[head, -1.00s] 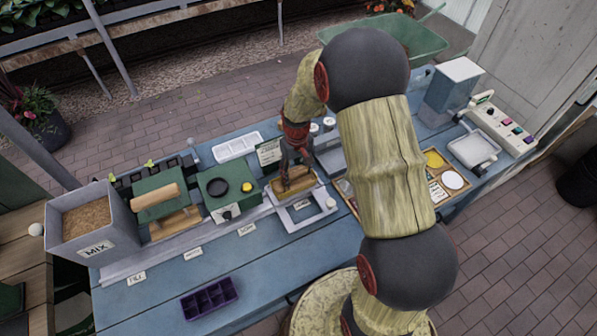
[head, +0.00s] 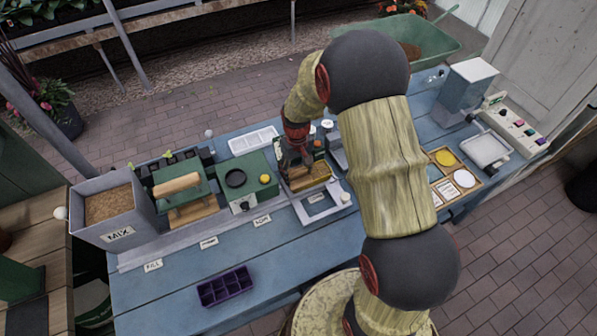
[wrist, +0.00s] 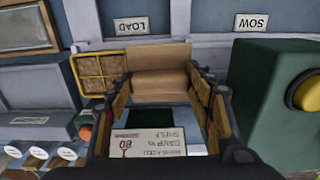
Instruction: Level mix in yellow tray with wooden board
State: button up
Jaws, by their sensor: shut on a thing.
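The yellow tray (head: 318,181) sits on the grey stand at the station in the middle of the bench. In the wrist view its left end (wrist: 99,68) shows a yellow frame with brown mix in its cells. The wooden board (wrist: 158,72) is between my gripper's fingers and lies over the rest of the tray, hiding that part. I cannot tell whether the board touches the mix. My gripper (head: 296,165) is shut on the board at the tray's left side in the head view; it also shows in the wrist view (wrist: 158,98).
A green box with a yellow button (head: 264,179) stands close left of the tray. The grey MIX bin (head: 108,205) is at the far left. A purple cell tray (head: 225,287) lies on the front of the blue bench. The bench's front middle is clear.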

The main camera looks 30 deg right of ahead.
notch_tip(320, 180, up, 2)
jog(key=shift+w+d+r+p, duration=0.1)
jog(key=shift+d+p, duration=0.05)
jog(key=shift+p, duration=0.25)
jog(key=shift+r+p, duration=0.3)
jog(key=shift+r, duration=0.15)
jog(key=shift+r+p, duration=1.6)
jog(key=shift+r, duration=0.85)
notch_tip(320, 180, up, 6)
jog(key=p, duration=0.3)
jog(key=shift+p, duration=0.4)
